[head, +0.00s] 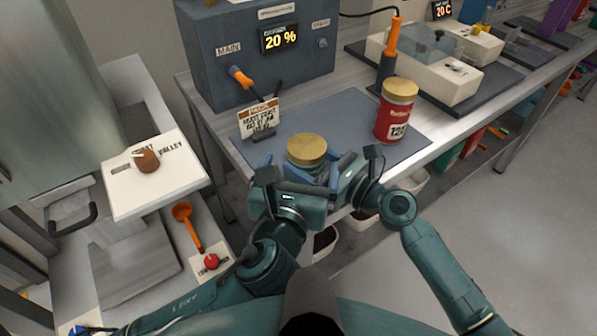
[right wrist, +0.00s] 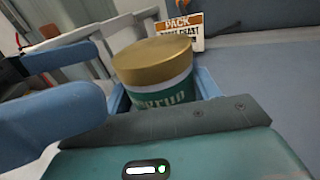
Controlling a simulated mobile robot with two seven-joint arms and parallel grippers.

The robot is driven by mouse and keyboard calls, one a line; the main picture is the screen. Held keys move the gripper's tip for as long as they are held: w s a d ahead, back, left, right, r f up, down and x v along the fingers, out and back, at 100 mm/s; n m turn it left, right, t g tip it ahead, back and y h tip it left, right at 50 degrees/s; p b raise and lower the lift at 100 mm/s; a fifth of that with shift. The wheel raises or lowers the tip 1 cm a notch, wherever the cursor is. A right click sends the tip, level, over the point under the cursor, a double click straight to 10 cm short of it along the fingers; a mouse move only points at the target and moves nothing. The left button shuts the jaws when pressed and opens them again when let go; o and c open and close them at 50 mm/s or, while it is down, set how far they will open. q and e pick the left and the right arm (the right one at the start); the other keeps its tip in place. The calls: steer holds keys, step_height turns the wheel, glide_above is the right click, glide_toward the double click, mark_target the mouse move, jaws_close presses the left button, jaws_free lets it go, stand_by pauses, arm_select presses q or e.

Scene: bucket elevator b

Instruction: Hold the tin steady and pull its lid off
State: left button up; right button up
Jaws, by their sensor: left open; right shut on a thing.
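A tin with a dull gold lid (head: 307,149) is at the bench's front edge. In the right wrist view, its green and white body (right wrist: 165,93) shows below the lid (right wrist: 153,61). The lid sits on the tin. My right gripper (head: 334,168) is shut on the tin's body, with blue fingers on both sides. My left gripper (head: 290,180) is open beside the tin. Its blue fingers (right wrist: 55,120) show at the left of the right wrist view, apart from the lid. The grippers hide the tin's base, so I cannot tell whether it touches the bench.
A red tin (head: 394,118) with a gold lid stands to the right on the blue-grey mat (head: 340,112). A sign (head: 259,118) stands behind left, before a control box (head: 262,60). An orange-handled tool (head: 391,45) stands behind the red tin.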

mark_target(305, 151)
arm_select(q)
steer(key=x, duration=0.5)
steer(key=shift+w, duration=0.4)
steer(key=c, duration=1.2)
steer(key=shift+o, duration=0.2)
steer(key=shift+r, duration=0.25)
steer(key=shift+r, duration=0.9)
